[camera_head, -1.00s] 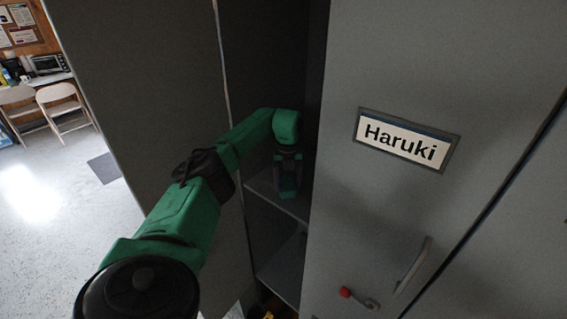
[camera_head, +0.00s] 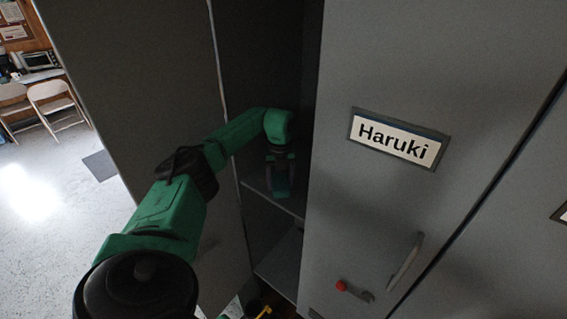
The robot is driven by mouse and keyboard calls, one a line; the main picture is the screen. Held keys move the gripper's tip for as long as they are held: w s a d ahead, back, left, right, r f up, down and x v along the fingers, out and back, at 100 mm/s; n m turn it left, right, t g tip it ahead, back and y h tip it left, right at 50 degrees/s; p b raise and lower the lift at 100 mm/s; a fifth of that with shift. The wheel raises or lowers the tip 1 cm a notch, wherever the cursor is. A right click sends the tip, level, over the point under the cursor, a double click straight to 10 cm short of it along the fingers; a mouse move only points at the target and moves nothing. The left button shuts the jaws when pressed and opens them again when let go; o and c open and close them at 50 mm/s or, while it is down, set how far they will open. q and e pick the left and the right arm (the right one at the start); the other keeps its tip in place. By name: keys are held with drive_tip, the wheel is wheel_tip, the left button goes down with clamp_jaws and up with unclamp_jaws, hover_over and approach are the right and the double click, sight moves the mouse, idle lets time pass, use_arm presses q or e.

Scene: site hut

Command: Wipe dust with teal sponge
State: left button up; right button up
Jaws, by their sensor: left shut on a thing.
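My left arm reaches into a dark, narrow grey locker. Its gripper (camera_head: 280,190) points down at the locker's shelf (camera_head: 275,200) and is shut on a dark teal block, the teal sponge (camera_head: 281,180), which is mostly hidden by the fingers and the shade. I cannot tell whether the sponge touches the shelf. No dust can be made out in this dim light. My right gripper is not in view.
An open grey door (camera_head: 135,90) stands left of the locker. A closed locker door with a "Haruki" label (camera_head: 398,138), handle (camera_head: 405,262) and red knob (camera_head: 341,285) is on the right. A lower shelf (camera_head: 282,265) lies below. Folding chairs (camera_head: 55,101) stand far left.

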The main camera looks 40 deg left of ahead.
sight(273, 187)
use_arm(q)
drive_tip(key=s, duration=0.2)
drive_tip(key=shift+s+d+f, duration=0.15)
drive_tip(key=shift+s+f, duration=0.05)
drive_tip(key=shift+s, duration=0.55)
drive_tip(key=shift+a+r, duration=0.1)
drive_tip(key=shift+a, duration=1.15)
drive_tip(key=shift+w+a, duration=0.1)
drive_tip(key=shift+w, duration=0.45)
drive_tip(key=shift+w+a+b, duration=0.1)
drive_tip(key=shift+w+b, duration=0.4)
drive_tip(key=shift+w, duration=0.9)
drive_tip(key=shift+s, duration=0.1)
